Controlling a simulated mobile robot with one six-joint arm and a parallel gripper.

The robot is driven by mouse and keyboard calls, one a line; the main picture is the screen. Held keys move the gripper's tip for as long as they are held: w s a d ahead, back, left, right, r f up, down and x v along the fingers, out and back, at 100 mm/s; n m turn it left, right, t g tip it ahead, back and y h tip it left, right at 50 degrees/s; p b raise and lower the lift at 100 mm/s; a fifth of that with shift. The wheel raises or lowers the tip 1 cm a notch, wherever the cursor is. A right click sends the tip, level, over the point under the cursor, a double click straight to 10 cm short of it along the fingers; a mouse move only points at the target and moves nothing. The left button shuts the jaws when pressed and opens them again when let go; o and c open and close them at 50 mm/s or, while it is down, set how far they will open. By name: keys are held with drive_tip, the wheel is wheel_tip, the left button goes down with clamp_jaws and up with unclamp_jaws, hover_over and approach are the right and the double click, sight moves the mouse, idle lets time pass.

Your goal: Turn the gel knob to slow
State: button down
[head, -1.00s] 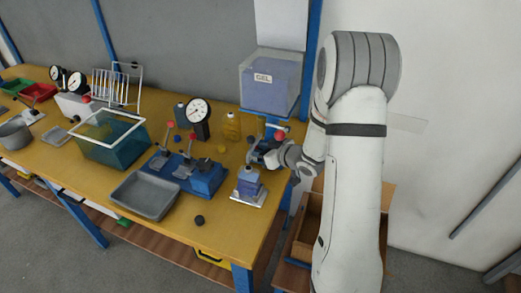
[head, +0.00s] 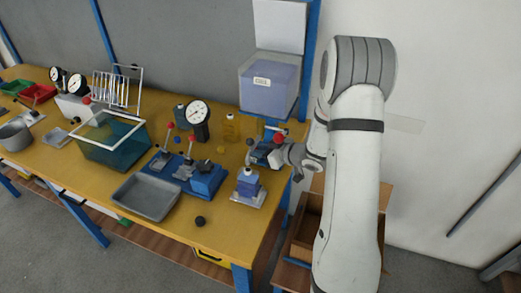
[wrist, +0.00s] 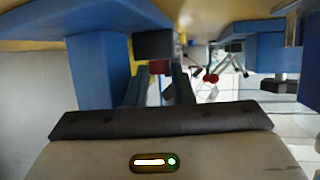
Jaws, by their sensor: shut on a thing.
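The gel tank (head: 270,88), a clear box of bluish gel with a label, stands raised at the table's back right corner. A red knob (head: 280,139) shows below it, just above my gripper (head: 268,155). In the wrist view, my gripper (wrist: 161,85) has its two dark fingers close together around a small dark red part (wrist: 158,67), which I take to be the gel knob. A dark block (wrist: 153,45) sits just beyond it. The fingers partly cover the red part, and I cannot make out the knob's marks or setting.
A small stand with a blue bottle (head: 248,184) is close in front of my gripper. A dial gauge (head: 198,112), a blue clamp fixture (head: 206,181) and a grey tray (head: 146,196) stand further left. An open wooden box (head: 308,219) is beside the table.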

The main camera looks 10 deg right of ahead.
drive_tip(key=c, duration=1.5)
unclamp_jaws()
drive_tip(key=shift+c, duration=0.2)
